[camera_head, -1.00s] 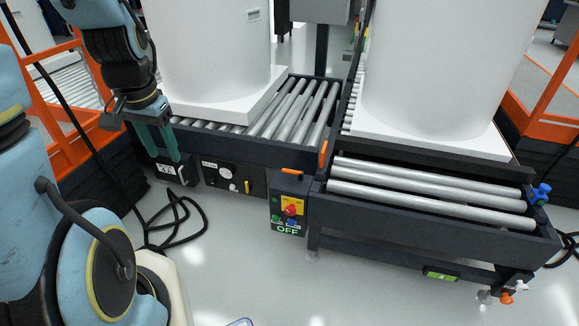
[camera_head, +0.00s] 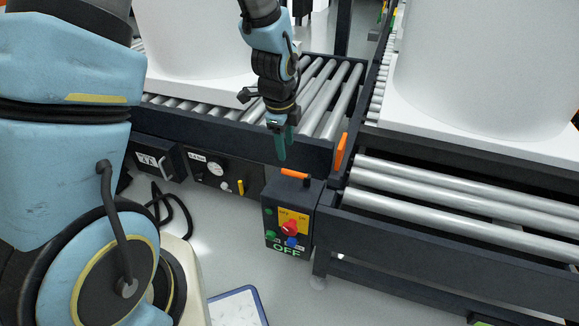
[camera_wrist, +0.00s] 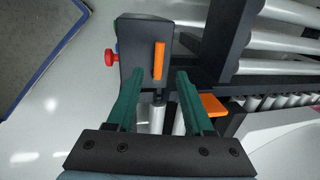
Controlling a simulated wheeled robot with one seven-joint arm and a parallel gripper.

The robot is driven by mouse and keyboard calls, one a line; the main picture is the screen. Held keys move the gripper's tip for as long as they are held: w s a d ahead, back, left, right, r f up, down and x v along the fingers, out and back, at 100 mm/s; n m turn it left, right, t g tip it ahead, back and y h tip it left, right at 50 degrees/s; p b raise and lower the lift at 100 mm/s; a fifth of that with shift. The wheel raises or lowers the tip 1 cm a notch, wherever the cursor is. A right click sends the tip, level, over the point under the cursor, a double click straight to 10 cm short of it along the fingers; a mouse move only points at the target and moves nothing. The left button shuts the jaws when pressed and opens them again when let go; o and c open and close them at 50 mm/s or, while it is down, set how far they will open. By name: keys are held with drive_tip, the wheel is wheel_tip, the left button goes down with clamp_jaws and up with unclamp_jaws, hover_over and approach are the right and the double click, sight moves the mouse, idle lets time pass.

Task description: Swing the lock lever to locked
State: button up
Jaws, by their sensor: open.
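An orange lever (camera_head: 294,173) lies on top of a dark control box (camera_head: 290,215) that has a red knob and the word OFF on its front. In the wrist view the orange lever (camera_wrist: 159,61) lies lengthwise between and just beyond my fingertips. My gripper (camera_head: 281,150) points down above and slightly left of the lever, with its green fingers apart and empty. It also shows in the wrist view (camera_wrist: 157,76). I see no contact between fingers and lever. No label shows the lever's locked side.
An upright orange piece (camera_head: 341,152) stands at the conveyor corner, right of the box. Roller conveyors (camera_head: 450,200) carry large white tanks (camera_head: 190,40) behind my gripper and to the right. A gauge panel (camera_head: 215,170) is left of the box.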

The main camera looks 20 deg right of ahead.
sight(288, 171)
drive_tip(key=f, duration=0.3)
drive_tip(key=w+f+b, duration=0.1)
drive_tip(key=f, duration=0.2)
drive_tip(key=d+f, duration=0.1)
drive_tip(key=f, duration=0.2)
drive_tip(key=shift+w+f+b, duration=0.15)
drive_tip(key=shift+f+b, duration=0.05)
drive_tip(key=shift+b, duration=0.15)
clamp_jaws()
idle(0.9)
